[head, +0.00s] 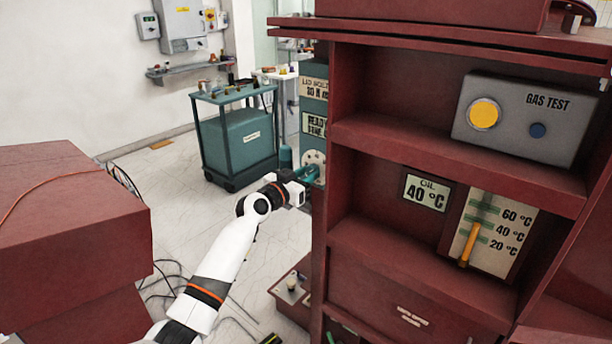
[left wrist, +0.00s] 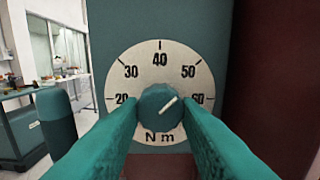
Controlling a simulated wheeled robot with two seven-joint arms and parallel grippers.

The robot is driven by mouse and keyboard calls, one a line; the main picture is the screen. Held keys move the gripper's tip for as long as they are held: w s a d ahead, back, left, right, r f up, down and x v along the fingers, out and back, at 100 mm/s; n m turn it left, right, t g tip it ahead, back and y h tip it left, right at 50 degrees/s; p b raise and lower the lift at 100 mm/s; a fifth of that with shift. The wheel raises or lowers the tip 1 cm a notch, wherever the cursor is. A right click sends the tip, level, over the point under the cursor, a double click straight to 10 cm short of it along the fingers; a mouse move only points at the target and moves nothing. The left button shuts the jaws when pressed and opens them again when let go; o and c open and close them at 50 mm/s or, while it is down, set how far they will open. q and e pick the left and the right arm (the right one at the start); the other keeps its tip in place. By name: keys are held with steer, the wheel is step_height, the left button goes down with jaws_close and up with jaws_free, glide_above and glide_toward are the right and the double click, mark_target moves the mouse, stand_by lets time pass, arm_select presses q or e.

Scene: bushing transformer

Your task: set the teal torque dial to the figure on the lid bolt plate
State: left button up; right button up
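The torque dial is a pale round plate (left wrist: 160,60) with figures 20 to 60 and N m. Its teal knob (left wrist: 157,103) has a white mark pointing up and right, between 50 and 60, nearer 60. The teal fingers of my left gripper (left wrist: 160,108) lie on either side of the knob, very close; I cannot tell whether they touch. They partly cover 20 and 60. In the head view my left gripper (head: 308,174) reaches the dial plate (head: 314,158). The lid bolt plate (head: 314,88) is above; its figure is too blurred to read surely. My right gripper is out of view.
A dark red cabinet (head: 430,145) with gauges stands close to the right of the dial. A red block (head: 65,220) is at the left. A teal cart (head: 237,140) stands behind on open floor. Cables lie on the floor below my left arm.

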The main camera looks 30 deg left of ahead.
arm_select(q)
steer(key=c, duration=0.3)
steer(key=n, duration=0.7)
steer(key=shift+n+p, duration=0.3)
steer(key=n+p, duration=0.1)
steer(key=n, duration=0.4)
steer(key=shift+r+p, duration=0.15)
steer(key=shift+p, duration=0.15)
steer(key=shift+n+p, duration=0.85)
steer(key=shift+n, duration=1.65)
